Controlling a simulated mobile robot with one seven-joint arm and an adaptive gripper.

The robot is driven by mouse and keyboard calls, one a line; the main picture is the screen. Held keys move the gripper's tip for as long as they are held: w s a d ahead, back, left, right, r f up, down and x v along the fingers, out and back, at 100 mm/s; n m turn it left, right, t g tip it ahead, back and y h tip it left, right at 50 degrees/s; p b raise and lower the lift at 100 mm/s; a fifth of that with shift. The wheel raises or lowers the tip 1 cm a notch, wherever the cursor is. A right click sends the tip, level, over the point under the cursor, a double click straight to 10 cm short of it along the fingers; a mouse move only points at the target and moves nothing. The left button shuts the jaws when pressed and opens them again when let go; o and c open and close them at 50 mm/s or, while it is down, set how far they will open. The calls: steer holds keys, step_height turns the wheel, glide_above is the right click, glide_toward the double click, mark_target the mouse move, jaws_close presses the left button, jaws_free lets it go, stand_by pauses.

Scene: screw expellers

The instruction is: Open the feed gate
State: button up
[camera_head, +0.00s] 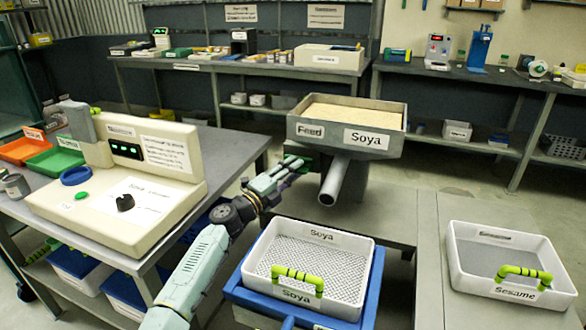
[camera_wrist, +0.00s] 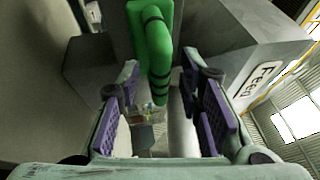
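The feed hopper (camera_head: 388,155), labelled "Feed" and "Soya", is filled with pale material and has a grey spout (camera_head: 335,182) at its front. In the wrist view a green handle with dark bands (camera_wrist: 158,55) juts from the hopper's side, below the "Feed" label. I take it to be the gate's handle. My gripper (camera_wrist: 165,112) is open, with purple pads left and right of the handle. The handle's lower end reaches between the fingers, with gaps on both sides. In the head view my gripper (camera_head: 290,168) is at the hopper's left side and mostly hides the handle.
A white "Soya" sieve tray (camera_head: 365,262) with a green handle sits in a blue frame (camera_head: 378,275) below the spout. A "Sesame" tray (camera_head: 455,250) lies at right. A control panel (camera_head: 110,225) stands on the left table, close to my arm.

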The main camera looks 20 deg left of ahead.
steer(key=shift+w, duration=0.2)
steer(key=shift+c, duration=0.2)
jaws_close()
stand_by(0.6)
